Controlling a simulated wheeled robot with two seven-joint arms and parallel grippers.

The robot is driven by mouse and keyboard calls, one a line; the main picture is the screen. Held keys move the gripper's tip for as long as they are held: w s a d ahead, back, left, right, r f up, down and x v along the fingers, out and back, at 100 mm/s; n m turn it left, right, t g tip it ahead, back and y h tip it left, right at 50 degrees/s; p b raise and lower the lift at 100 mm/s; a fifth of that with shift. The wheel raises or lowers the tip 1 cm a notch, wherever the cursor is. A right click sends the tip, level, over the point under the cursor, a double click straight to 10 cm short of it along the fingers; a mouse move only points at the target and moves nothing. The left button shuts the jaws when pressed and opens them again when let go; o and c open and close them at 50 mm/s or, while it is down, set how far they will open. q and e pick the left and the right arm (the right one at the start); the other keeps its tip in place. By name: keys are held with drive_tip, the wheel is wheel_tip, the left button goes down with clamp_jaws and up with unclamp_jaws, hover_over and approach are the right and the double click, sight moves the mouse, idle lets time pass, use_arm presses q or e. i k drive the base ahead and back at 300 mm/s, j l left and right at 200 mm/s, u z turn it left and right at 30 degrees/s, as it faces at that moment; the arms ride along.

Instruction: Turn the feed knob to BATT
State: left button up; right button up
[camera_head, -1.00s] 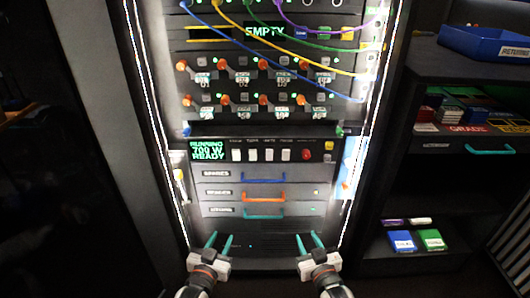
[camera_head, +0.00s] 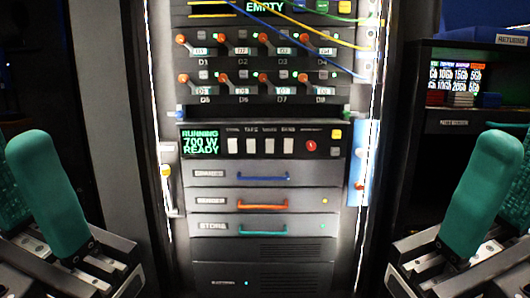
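The control panel (camera_head: 260,143) in the middle of the rack has a green-lit screen (camera_head: 201,143) reading RUNNING, 700 W, READY. Several white switches (camera_head: 251,146) and a round red control (camera_head: 311,146) sit to its right. I cannot read BATT anywhere, and I cannot tell which control is the feed knob. My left gripper (camera_head: 22,165) is large and close at the left edge, with its teal fingers apart and empty. My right gripper (camera_head: 506,165) is likewise open and empty at the right edge. Both are well apart from the panel.
Above are rows of orange-tipped levers (camera_head: 220,40) and loose cables (camera_head: 300,20). Below are drawers with blue (camera_head: 264,178), orange (camera_head: 263,207) and teal (camera_head: 263,231) handles. A dark shelf (camera_head: 455,120) stands at the right. The space before the rack's middle is clear.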

sight(310, 145)
drive_tip(key=i+l, duration=0.65)
drive_tip(key=i, duration=0.3)
